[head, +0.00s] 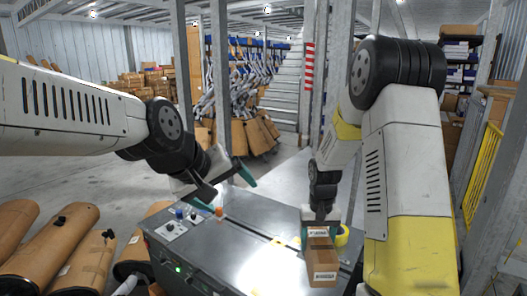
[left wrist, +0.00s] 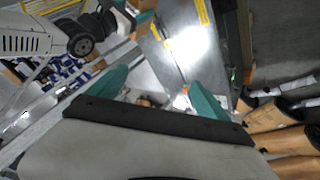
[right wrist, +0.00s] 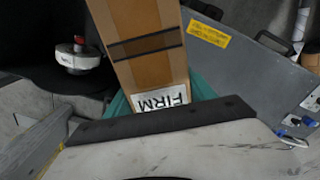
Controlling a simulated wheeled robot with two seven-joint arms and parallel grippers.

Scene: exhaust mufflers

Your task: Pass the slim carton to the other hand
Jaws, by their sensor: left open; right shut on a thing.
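The slim carton (head: 321,259) is a brown box with a dark band and white labels. It hangs in my right gripper (head: 319,228) over the right front part of the grey metal machine top. In the right wrist view the carton (right wrist: 143,45) runs away from the jaws, its "FIRM" label between the teal fingers. My left gripper (head: 224,183) is open and empty, above the left rear part of the machine top, apart from the carton. In the left wrist view the teal fingers of the left gripper (left wrist: 155,97) are spread wide with nothing held.
The grey machine (head: 235,245) has knobs and buttons at its left end. Large brown rolls (head: 80,262) lie at the left. Metal posts and a yellow rail (head: 483,175) stand around. The machine top's middle is clear.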

